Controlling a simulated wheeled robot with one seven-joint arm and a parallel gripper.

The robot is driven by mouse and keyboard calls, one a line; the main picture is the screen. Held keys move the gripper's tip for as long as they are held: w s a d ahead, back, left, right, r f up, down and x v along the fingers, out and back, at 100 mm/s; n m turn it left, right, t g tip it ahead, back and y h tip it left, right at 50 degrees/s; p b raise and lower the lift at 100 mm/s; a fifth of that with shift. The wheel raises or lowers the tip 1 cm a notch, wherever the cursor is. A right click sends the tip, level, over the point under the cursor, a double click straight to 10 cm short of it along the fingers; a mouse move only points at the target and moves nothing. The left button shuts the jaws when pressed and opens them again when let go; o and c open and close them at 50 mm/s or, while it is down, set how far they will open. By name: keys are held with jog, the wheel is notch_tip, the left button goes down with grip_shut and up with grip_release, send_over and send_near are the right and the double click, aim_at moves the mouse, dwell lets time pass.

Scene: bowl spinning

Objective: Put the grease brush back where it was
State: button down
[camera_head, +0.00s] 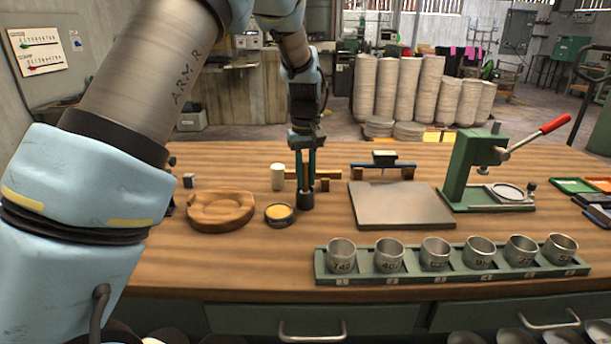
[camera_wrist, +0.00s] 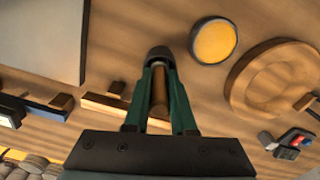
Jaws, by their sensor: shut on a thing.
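My gripper (camera_head: 306,183) points down over the middle of the workbench, its green fingers shut on the grease brush. The brush's dark head (camera_head: 305,201) sticks out below the fingertips, just right of the grease tin; I cannot tell if it touches the bench. In the wrist view, my gripper (camera_wrist: 160,72) holds the brush's brown handle (camera_wrist: 160,98) between the fingers, with the dark head (camera_wrist: 159,54) beyond them. The grease tin (camera_head: 279,213), dark with yellow grease, also shows in the wrist view (camera_wrist: 214,42). A light wooden rest (camera_head: 325,174) lies behind the gripper, partly hidden.
A round wooden piece (camera_head: 221,209) lies left of the tin. A white cylinder (camera_head: 277,176) stands behind it. A grey slab (camera_head: 401,205) and a green lever press (camera_head: 474,170) are to the right. A green rack (camera_head: 330,279) with several numbered metal cups runs along the front.

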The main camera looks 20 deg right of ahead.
jog(key=shift+f, duration=0.15)
jog(key=c, duration=0.7)
grip_release()
jog(key=shift+c, duration=0.2)
notch_tip(320, 180, up, 12)
jog(key=shift+r+b, duration=0.2)
jog(key=shift+b, duration=0.75)
jog(key=w+a+f, duration=0.2)
jog(key=a+f, duration=0.1)
jog(key=a, duration=0.9)
jog(key=shift+n+t, duration=0.4)
jog(key=shift+t, duration=0.4)
jog(key=s+a+f, duration=0.3)
jog(key=s+a, duration=0.1)
jog(key=a, duration=0.4)
jog(key=s+a+f, duration=0.3)
jog(key=s+a, duration=0.1)
jog(key=a, duration=0.4)
jog(key=s+a+f, duration=0.3)
jog(key=s+a, duration=0.1)
jog(key=a, duration=0.4)
jog(key=shift+s+a, duration=0.3)
